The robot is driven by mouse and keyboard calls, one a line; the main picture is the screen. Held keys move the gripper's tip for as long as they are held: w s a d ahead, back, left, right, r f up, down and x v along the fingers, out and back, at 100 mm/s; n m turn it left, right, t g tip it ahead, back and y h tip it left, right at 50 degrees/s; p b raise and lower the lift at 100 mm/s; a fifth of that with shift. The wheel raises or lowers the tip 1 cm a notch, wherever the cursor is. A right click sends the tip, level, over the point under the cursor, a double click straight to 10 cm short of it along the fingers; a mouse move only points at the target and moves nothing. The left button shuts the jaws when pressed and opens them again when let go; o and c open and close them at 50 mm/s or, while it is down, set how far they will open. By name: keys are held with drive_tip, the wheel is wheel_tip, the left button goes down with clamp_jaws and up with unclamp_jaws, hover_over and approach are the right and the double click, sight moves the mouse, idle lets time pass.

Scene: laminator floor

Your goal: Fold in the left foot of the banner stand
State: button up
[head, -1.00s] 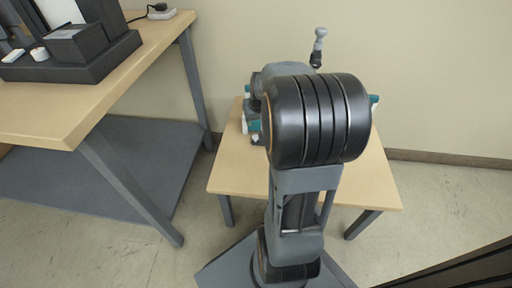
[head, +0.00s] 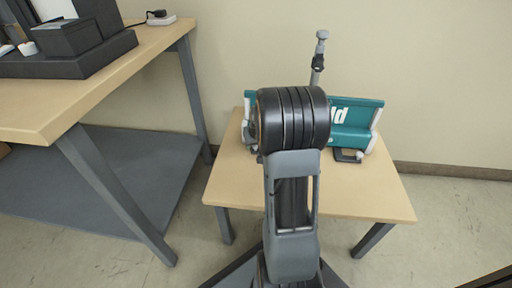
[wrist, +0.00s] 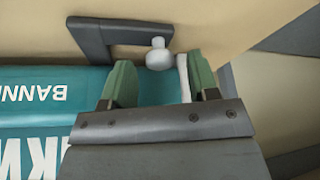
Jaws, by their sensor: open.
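The teal banner stand (head: 356,115) stands on the small wooden table in the head view, its middle and left part mostly hidden behind my arm. The wrist view shows its teal case with upside-down white lettering (wrist: 40,94) and a white end cap (wrist: 184,78). The left foot (wrist: 130,30), a dark grey bracket, juts out from the case over the tabletop. A pale round knob (wrist: 159,55) sits at its end. My gripper (wrist: 160,78) is open. Its two green fingers are apart over the end of the case, with the knob just beyond the gap between them.
The other foot (head: 347,155) juts out at the stand's right end. A grey pole with a knob (head: 320,48) rises behind the stand. The small table's front (head: 370,195) is clear. A larger workbench (head: 75,100) with dark equipment stands at left.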

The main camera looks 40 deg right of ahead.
drive_tip(key=shift+w+f, duration=0.15)
drive_tip(key=shift+f, duration=0.25)
drive_tip(key=shift+c, duration=0.3)
clamp_jaws()
